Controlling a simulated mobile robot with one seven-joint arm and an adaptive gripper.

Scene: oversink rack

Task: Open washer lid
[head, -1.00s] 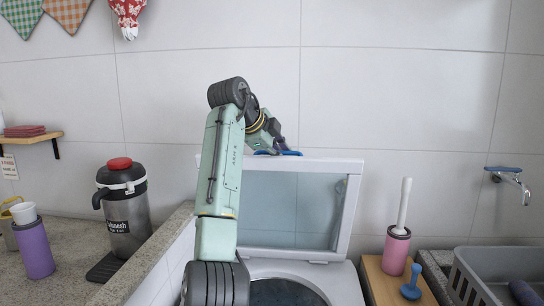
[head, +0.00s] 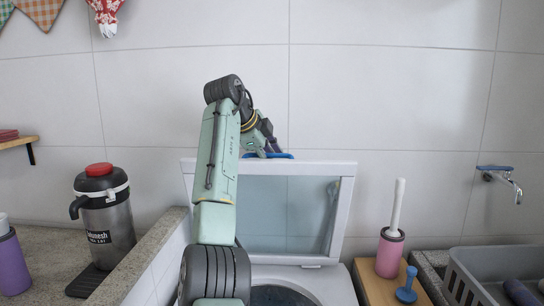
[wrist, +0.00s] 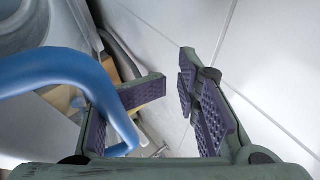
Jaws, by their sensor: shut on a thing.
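The washer lid (head: 348,210), a white frame around a clear pane, stands raised and nearly upright at the back of the white washer (head: 335,285). The washer's opening and dark drum (head: 282,296) show below it. A blue handle (head: 278,156) is at the lid's top edge. My gripper (head: 268,149) is at this handle, partly hidden by my arm. In the wrist view, the curved blue handle (wrist: 60,68) runs along the left finger of my gripper (wrist: 172,100). The gripper is shut on the handle, though the exact contact is hard to see.
A tiled wall stands close behind the lid. A stone counter (head: 55,248) with a steel jug (head: 105,220) is at left. At right are a wooden board (head: 375,287) with a pink brush holder (head: 391,252), a grey basket (head: 495,270) and a wall tap (head: 505,180).

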